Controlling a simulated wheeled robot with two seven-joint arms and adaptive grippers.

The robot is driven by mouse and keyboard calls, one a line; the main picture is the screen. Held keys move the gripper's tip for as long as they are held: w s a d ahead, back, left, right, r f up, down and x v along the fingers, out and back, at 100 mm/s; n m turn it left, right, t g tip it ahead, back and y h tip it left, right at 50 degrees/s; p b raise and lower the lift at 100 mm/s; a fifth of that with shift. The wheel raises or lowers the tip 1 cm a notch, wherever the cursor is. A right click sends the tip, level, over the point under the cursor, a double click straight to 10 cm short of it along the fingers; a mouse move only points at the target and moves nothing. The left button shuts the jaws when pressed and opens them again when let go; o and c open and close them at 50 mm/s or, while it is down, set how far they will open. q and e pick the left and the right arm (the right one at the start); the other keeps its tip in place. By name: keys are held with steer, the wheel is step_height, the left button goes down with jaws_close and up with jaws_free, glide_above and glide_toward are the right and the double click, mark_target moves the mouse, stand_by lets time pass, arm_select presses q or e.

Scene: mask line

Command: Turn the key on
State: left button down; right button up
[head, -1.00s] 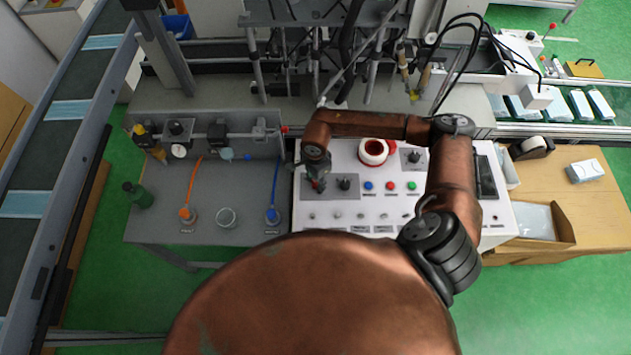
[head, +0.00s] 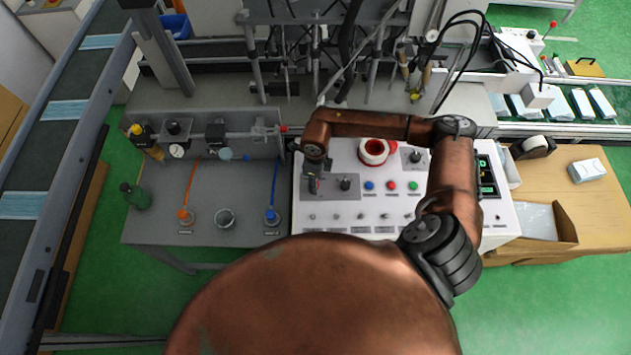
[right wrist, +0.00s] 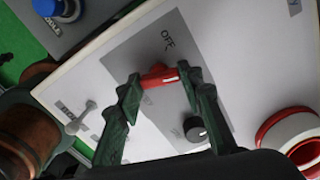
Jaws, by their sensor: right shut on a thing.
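The red key (right wrist: 160,77) is a small red switch handle with a white mark at its right end. It sits on a grey plate with the label OFF (right wrist: 167,38) beside it in the right wrist view. My right gripper (right wrist: 163,79) is shut on the key, with one green finger at each end. In the head view my right gripper (head: 314,178) is at the left part of the white control panel (head: 345,164), and the key is mostly hidden. A lit display (head: 487,176) with green characters shows at the panel's right side. My left gripper is not in view.
A black knob (head: 346,184) is right of the key. Blue, red and green buttons (head: 391,185) and a red-ringed round button (head: 373,151) are farther right. A grey bench (head: 150,222) with hoses adjoins on the left, and a wooden table (head: 590,205) stands on the right.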

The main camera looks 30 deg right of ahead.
steer(key=m, duration=0.5)
steer(key=shift+w+m, duration=0.1)
steer(key=shift+m, duration=0.2)
stand_by(0.4)
steer(key=o, duration=1.2)
steer(key=shift+c, duration=0.2)
steer(key=shift+r, duration=0.15)
step_height(320, 180, up, 12)
